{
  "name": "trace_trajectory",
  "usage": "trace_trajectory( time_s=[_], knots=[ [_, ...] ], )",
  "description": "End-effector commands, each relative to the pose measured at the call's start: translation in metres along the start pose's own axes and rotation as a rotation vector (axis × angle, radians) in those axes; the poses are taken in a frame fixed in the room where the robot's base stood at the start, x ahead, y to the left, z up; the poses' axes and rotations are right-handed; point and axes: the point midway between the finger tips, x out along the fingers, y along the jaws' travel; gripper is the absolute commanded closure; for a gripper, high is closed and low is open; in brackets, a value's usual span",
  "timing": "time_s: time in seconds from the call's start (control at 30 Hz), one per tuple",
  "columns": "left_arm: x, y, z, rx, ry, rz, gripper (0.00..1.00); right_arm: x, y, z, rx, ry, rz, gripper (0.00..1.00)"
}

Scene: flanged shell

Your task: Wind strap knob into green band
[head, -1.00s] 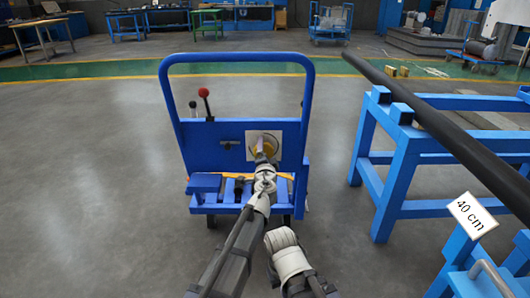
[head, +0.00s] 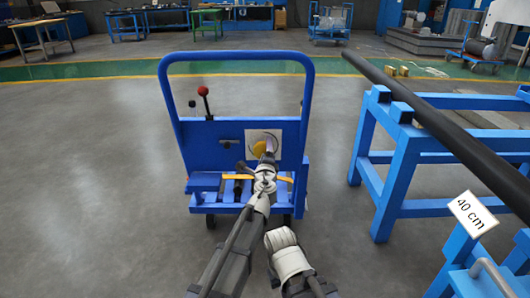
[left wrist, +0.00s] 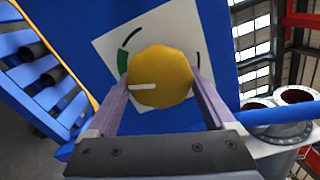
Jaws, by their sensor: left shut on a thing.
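The strap knob is a round yellow knob (left wrist: 160,77) on a white square plate (left wrist: 108,42) in the left wrist view. Its white pointer mark lies on the left part of its face and points left. A short green band (left wrist: 122,62) is on the plate, left of the knob and a little above the pointer's line. Thin black arcs flank it. My left gripper (left wrist: 161,92) is shut on the knob, one finger on each side. In the head view the left gripper (head: 269,150) reaches the plate (head: 277,136) and partly covers the yellow knob (head: 260,148).
The knob sits on the upright panel of a blue cart (head: 205,150) with a tall loop handle. A red-topped lever (head: 203,91) stands at its left. A blue stand (head: 390,180) with a long dark bar (head: 440,125) is at the right. The floor to the left is clear.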

Motion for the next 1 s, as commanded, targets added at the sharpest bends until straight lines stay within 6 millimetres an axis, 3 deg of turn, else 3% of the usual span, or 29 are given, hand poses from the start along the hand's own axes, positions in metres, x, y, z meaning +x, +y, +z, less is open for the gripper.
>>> trace_trajectory(
  time_s=[0.6, 0.63, 0.73, 1.0],
  knots=[
    [-0.0010, 0.0003, -0.0008, 0.035, 0.002, 0.000, 0.68, 0.0005, -0.0001, 0.0000, 0.000, 0.000, 0.000, 1.00],
    [-0.0010, 0.0003, -0.0008, 0.034, 0.002, 0.000, 0.10, 0.0005, 0.0000, 0.0000, 0.000, 0.000, 0.000, 1.00],
    [-0.0009, 0.0003, -0.0007, 0.034, 0.002, 0.000, 0.00, 0.0005, -0.0001, 0.0000, 0.000, 0.000, 0.000, 1.00],
    [-0.0013, 0.0004, -0.0001, 0.035, 0.001, 0.000, 0.00, 0.0003, 0.0000, 0.0000, 0.000, 0.000, 0.000, 1.00]
  ],
)
